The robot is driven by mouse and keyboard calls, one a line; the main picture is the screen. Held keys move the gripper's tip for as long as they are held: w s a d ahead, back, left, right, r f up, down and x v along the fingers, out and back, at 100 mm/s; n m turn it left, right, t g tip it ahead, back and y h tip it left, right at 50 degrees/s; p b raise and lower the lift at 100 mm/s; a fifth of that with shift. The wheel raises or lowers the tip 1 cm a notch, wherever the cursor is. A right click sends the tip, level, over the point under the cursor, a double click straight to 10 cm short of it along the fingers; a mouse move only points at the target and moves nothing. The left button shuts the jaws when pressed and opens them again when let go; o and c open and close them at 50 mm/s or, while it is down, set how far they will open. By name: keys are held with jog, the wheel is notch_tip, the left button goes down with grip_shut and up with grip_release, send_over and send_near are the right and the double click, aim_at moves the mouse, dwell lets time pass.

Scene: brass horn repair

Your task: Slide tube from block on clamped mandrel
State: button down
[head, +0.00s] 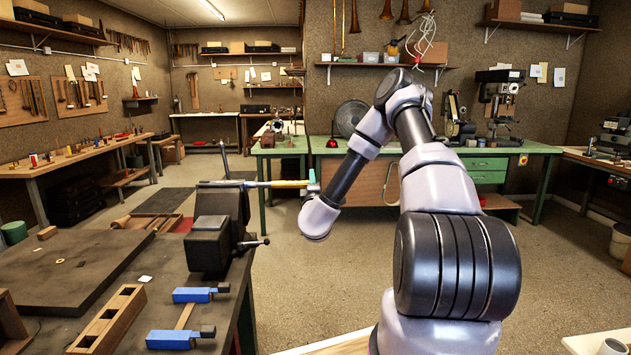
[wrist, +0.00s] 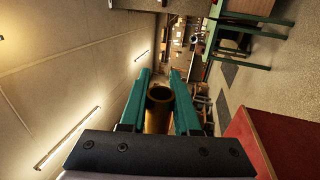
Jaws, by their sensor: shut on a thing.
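A dark bench vise (head: 208,243) stands at the right edge of the near bench. A thin grey mandrel (head: 222,183) lies level across the vise top. My gripper (head: 268,184) reaches left toward it from the right, its teal fingers level with the mandrel. It is shut on a brass tube (head: 290,184). In the wrist view the tube (wrist: 157,120) sits between both fingers, with a round open end and a dark bore. I cannot tell whether the mandrel is inside it. A wooden block (head: 108,318) with square hollows lies on the near bench.
Two blue-and-dark clamps (head: 172,339) lie beside the wooden block. A dark board (head: 72,268) covers the bench's left part. The vise handle (head: 252,243) sticks out to the right. Open floor lies right of the bench; a green bench (head: 290,146) stands behind.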

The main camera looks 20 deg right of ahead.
jog(key=shift+w+a, duration=0.2)
jog(key=shift+a, duration=0.55)
jog(key=shift+w+a, duration=0.25)
jog(key=shift+a, duration=0.5)
jog(key=shift+w+a, duration=0.2)
jog(key=shift+a, duration=0.55)
jog(key=c, duration=0.6)
grip_release()
jog(key=shift+o, duration=0.2)
jog(key=v, duration=0.8)
jog(key=shift+s+a+f, duration=0.1)
jog(key=shift+s+a, duration=0.05)
jog(key=shift+s, duration=0.1)
jog(key=shift+s+a+f, duration=0.2)
jog(key=shift+s+f, duration=0.1)
jog(key=shift+s, duration=0.7)
